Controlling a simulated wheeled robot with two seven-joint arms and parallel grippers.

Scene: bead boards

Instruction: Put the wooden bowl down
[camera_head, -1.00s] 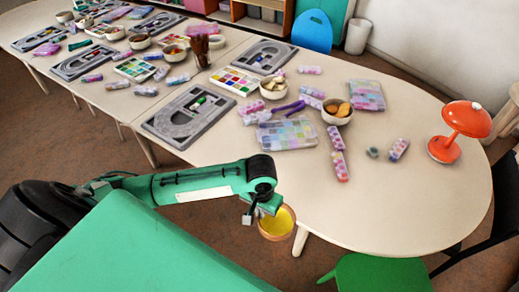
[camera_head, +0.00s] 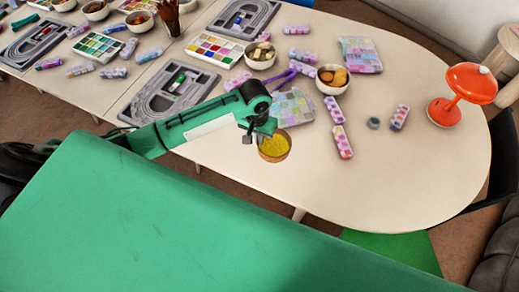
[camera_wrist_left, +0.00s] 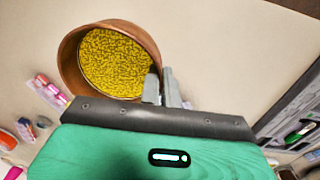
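The wooden bowl (camera_head: 275,159), brown-walled and filled with small yellow beads, appears over the near part of the pale table. It also shows in the left wrist view (camera_wrist_left: 70,65). My left gripper (camera_head: 262,131) is at the bowl's far-left rim in the head view. In the left wrist view my left gripper (camera_wrist_left: 161,88) has one finger inside the bowl and one outside, shut on the rim. I cannot tell whether the bowl's base touches the table. My right gripper is not in view.
A clear bead box (camera_head: 293,108) lies just behind the bowl. A grey tray (camera_head: 166,92) is to the left. A bead strip (camera_head: 342,142) and a red lamp (camera_head: 462,92) are to the right. The table (camera_head: 300,180) is bare at the near right.

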